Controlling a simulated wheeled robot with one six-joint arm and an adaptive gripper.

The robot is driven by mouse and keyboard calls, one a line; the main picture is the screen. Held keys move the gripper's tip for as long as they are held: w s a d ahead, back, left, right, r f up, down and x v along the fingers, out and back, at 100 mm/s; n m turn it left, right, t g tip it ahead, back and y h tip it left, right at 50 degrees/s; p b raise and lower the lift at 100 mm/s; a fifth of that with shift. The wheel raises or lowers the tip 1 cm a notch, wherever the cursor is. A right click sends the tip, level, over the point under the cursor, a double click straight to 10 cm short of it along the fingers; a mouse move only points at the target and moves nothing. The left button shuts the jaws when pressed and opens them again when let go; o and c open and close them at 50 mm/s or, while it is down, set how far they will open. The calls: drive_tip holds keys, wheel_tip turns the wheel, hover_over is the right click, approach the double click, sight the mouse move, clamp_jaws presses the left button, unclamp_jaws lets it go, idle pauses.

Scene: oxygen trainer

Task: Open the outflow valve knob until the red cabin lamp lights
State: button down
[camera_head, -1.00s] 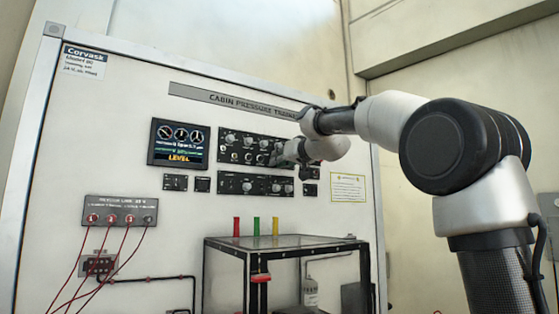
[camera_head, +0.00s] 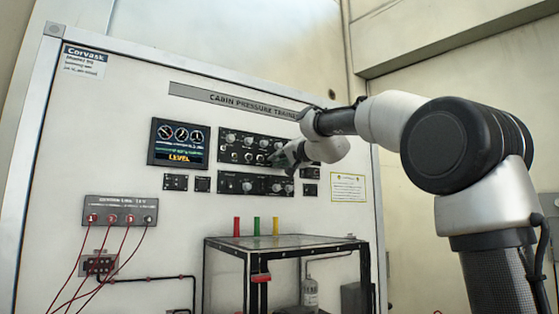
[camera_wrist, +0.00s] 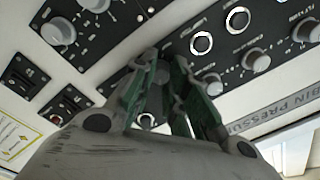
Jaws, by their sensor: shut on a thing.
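The upper black control panel (camera_head: 233,144) carries several grey knobs and round fittings. My gripper (camera_head: 272,160) is at its lower right part. In the wrist view my gripper (camera_wrist: 163,80) has its green-lined fingers closed around a small grey knob (camera_wrist: 163,70) on the panel. The fingers hide much of that knob, and its label cannot be read, nor its turn angle. A display (camera_head: 179,143) left of the panel shows round gauges and the yellow word LEVEL. I see no lit red lamp in either view.
A lower knob panel (camera_head: 247,184) sits just below my gripper. Red leads hang from a grey box (camera_head: 120,211) at left.

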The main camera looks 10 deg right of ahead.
drive_tip(key=shift+f+m, duration=0.1)
drive_tip(key=shift+m, duration=2.2)
drive_tip(key=c, duration=1.4)
unclamp_jaws()
drive_tip(key=shift+o, duration=0.2)
drive_tip(key=shift+s, duration=0.1)
drive_tip(key=v, duration=1.2)
